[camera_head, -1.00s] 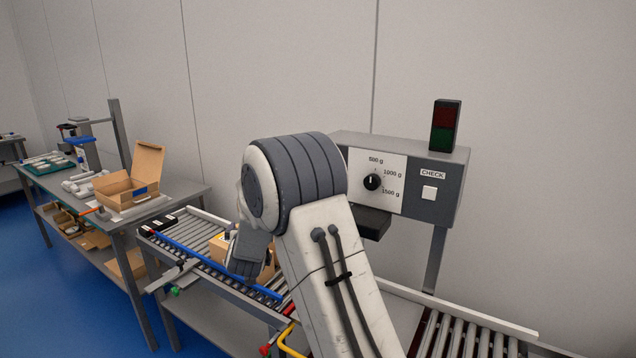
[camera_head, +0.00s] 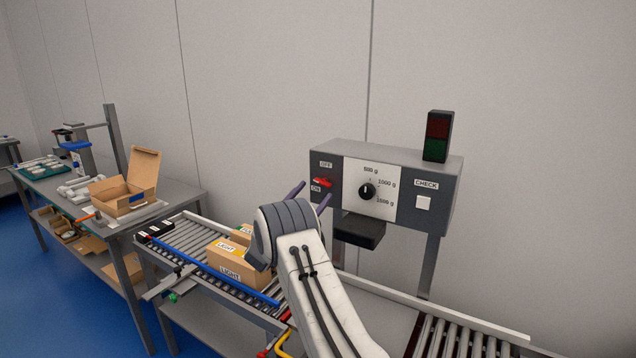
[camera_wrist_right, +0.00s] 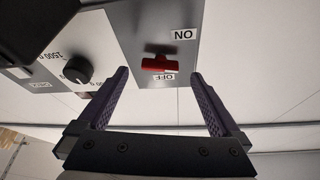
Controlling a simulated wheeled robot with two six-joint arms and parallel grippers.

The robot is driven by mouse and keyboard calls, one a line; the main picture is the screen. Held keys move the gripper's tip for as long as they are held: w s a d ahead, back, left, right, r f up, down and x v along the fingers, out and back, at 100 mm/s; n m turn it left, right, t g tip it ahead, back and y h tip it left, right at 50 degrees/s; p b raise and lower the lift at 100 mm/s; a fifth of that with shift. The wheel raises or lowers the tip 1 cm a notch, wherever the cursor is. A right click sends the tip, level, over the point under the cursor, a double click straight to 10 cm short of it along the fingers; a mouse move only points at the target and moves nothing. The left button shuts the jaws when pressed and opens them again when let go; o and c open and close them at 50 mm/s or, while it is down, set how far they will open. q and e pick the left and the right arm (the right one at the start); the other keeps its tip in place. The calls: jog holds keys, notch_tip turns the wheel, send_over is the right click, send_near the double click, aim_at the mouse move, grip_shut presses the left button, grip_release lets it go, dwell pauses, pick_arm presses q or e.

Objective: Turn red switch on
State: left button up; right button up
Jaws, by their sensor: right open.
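The red switch (camera_head: 322,182) is a small red lever on the dark left part of the grey control box (camera_head: 410,158), between an OFF label above and an ON label below. In the right wrist view the red switch (camera_wrist_right: 160,64) lies ahead of the fingers, with the labels upside down. My right gripper (camera_head: 311,194) is open, its two dark purple fingers spread just below and beside the switch. In the wrist view the open right gripper (camera_wrist_right: 161,90) holds nothing, and its fingers appear apart from the switch. My left gripper is not in view.
A black dial (camera_head: 367,191) and a white CHECK button (camera_head: 423,203) are right of the switch. A dark signal lamp (camera_head: 437,136) stands on the box. A black ledge (camera_head: 359,230) juts below it. A LIGHT carton (camera_head: 243,262) sits on the roller conveyor (camera_head: 205,240).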

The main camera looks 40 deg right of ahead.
aim_at(322, 184)
jog(key=shift+p+x, duration=0.45)
jog(key=shift+x, duration=1.2)
jog(key=shift+c, duration=0.3)
jog(key=c, duration=1.3)
jog(key=shift+s+f+n+t+b, duration=0.1)
jog(key=shift+f+n+t+b, duration=0.1)
jog(key=shift+n+t+b, duration=0.45)
jog(key=shift+n+b, duration=0.4)
jog(key=shift+n, duration=0.45)
jog(key=shift+r+n+t+y, duration=0.15)
jog(key=shift+n+t+y, duration=0.25)
jog(key=shift+n+t, duration=0.1)
